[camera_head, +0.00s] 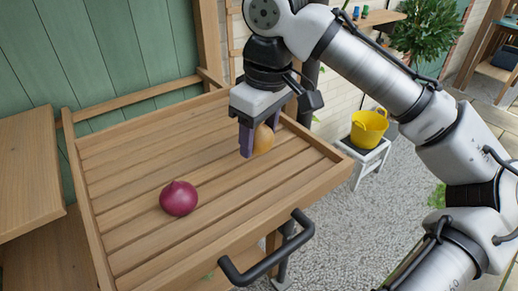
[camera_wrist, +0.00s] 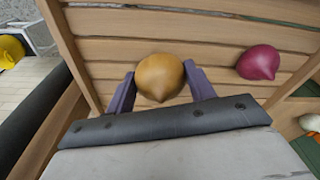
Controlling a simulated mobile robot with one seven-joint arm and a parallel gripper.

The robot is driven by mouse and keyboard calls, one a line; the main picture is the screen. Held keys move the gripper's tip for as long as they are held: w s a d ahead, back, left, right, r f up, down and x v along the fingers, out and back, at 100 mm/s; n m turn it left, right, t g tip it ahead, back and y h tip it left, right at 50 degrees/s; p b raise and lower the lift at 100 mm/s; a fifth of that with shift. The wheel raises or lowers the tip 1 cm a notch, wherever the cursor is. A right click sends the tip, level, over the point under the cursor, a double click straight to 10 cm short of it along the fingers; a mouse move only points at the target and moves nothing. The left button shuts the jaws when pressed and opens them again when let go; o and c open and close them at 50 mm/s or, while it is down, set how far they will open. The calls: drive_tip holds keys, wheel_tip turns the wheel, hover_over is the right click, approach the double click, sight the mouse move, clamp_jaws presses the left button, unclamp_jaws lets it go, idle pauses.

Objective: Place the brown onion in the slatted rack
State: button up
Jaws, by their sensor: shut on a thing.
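The brown onion (camera_head: 263,139) is held between the purple fingers of my gripper (camera_head: 252,143), over the right part of the slatted rack (camera_head: 128,161). In the wrist view the onion (camera_wrist: 160,77) sits between both fingertips (camera_wrist: 159,84), with slats behind it. My gripper is shut on it. I cannot tell whether the onion touches the slats. The rack is a wooden tray with spaced slats and a raised rim. A red onion (camera_head: 179,198) lies on the slats left of my gripper and shows in the wrist view (camera_wrist: 258,62).
A black handle (camera_head: 268,257) sticks out at the rack's front. A yellow bucket (camera_head: 368,129) stands on a small white stool (camera_head: 364,160) at the right. A wooden shelf (camera_head: 25,172) is at the left. The slats around the red onion are clear.

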sight(259, 151)
drive_tip(key=shift+f, duration=2.05)
drive_tip(key=o, duration=1)
drive_tip(key=shift+f, duration=0.1)
drive_tip(key=shift+o, duration=0.2)
drive_tip(key=r, duration=0.8)
drive_tip(key=s+d+r, duration=0.1)
drive_tip(key=r, duration=0.3)
drive_tip(key=shift+d+r, duration=0.1)
